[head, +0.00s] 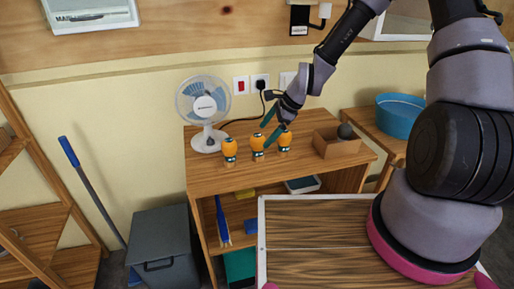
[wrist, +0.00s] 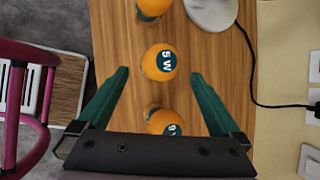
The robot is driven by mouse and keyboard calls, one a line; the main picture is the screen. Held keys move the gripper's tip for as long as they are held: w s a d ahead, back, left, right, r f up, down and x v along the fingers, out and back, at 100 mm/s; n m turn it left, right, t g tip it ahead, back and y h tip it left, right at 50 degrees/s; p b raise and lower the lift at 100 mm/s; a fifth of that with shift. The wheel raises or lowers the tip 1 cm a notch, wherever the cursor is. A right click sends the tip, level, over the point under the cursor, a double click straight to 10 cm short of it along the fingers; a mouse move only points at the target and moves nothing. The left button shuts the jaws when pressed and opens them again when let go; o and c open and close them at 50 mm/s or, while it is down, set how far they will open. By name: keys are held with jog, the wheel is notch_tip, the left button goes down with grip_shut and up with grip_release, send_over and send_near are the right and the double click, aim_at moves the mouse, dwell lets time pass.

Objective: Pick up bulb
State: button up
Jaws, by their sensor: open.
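Three orange bulbs with dark green and white bands stand upright in a row on a wooden table (head: 250,178). In the head view they are the left bulb (head: 230,150), the middle bulb (head: 257,141) and the right bulb (head: 285,141). My gripper (head: 268,130) is open and empty, with green fingers just above the middle and right bulbs. In the wrist view, the middle bulb (wrist: 159,62), marked "5W", lies between and slightly beyond the open fingertips. A third bulb (wrist: 153,8) is cut off at the top edge.
A white desk fan (head: 205,108) stands behind the left bulb, its cable (head: 243,120) running to a wall socket. A cardboard box (head: 336,143) holding a dark ball sits at the table's right. The table's front left is clear. A grey bin (head: 163,248) stands below left.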

aim_at(254, 147)
jog(key=x, duration=0.9)
jog(key=shift+a+r, duration=0.15)
jog(key=shift+a, duration=0.05)
jog(key=c, duration=1.4)
